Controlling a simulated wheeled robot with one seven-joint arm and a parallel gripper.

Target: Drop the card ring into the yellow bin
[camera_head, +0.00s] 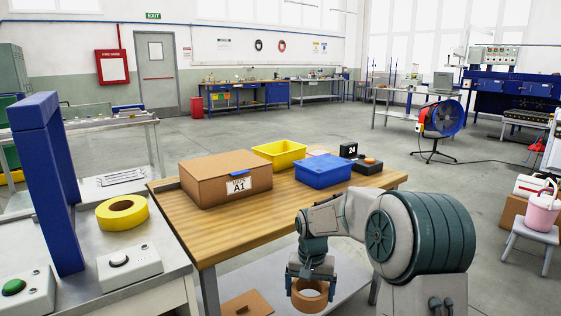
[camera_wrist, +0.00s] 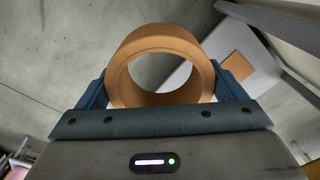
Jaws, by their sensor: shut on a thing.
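The card ring (camera_head: 309,295) is a short brown cardboard tube. My gripper (camera_head: 310,283) is shut on it and holds it in the air in front of the wooden table, lower than the tabletop. In the wrist view the card ring (camera_wrist: 163,65) sits between the two blue fingers, its round opening facing the camera. The yellow bin (camera_head: 279,153) is an open box at the back of the wooden table, behind a cardboard box and beside a blue bin. The front of the yellow bin is partly hidden, and I cannot see its floor fully.
A grey bench (camera_head: 82,240) with a yellow tape roll (camera_head: 122,212) stands left.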

